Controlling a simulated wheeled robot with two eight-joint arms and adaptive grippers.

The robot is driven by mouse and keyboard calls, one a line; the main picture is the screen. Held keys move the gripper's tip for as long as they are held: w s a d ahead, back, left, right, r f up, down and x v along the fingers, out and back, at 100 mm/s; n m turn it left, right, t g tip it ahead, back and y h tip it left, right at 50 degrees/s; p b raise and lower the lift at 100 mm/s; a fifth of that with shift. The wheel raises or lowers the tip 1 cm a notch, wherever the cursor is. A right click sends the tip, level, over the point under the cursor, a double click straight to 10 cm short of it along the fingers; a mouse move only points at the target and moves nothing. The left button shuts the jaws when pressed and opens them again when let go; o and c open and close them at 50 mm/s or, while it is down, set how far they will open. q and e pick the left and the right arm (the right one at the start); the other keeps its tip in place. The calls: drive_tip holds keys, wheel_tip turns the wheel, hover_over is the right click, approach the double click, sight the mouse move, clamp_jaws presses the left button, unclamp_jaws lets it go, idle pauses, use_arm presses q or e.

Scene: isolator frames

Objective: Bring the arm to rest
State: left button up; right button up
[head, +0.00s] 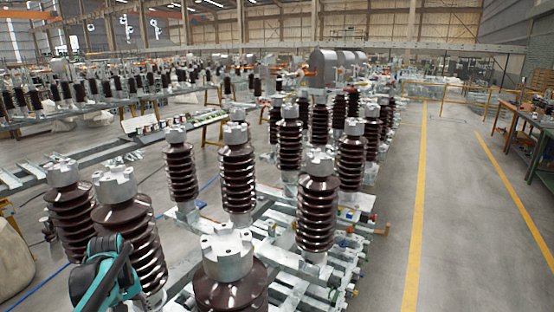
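A teal and black part of one of my arms (105,275) shows at the lower left edge of the head view, in front of a brown ribbed insulator (135,240) with a grey metal cap. I cannot make out gripper fingers on it. No right arm or right gripper shows. Another large insulator (228,285) stands close at the bottom middle, its lower part cut off by the picture edge. The insulators stand upright on pale metal frames (275,258).
More insulators (318,205) stand in rows ahead. A pale rounded object (12,262) is at the far left. A grey floor aisle with yellow lines (418,190) runs clear on the right, beside a workbench (528,120).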

use_arm(q)
drive_tip(key=s+d+f+m+t+b, duration=0.3)
drive_tip(key=s+d, duration=0.4)
drive_tip(key=d, duration=0.4)
drive_tip(key=s+d+f+m+t+b, duration=0.3)
drive_tip(key=s+d+f+m+b, duration=0.1)
drive_tip(key=s+d, duration=0.4)
drive_tip(key=d+m+b, duration=0.1)
drive_tip(key=d+b, duration=0.1)
drive_tip(key=shift+d+f+m+t, duration=0.3)
drive_tip(key=shift+d+m, duration=0.05)
drive_tip(key=shift+m, duration=0.05)
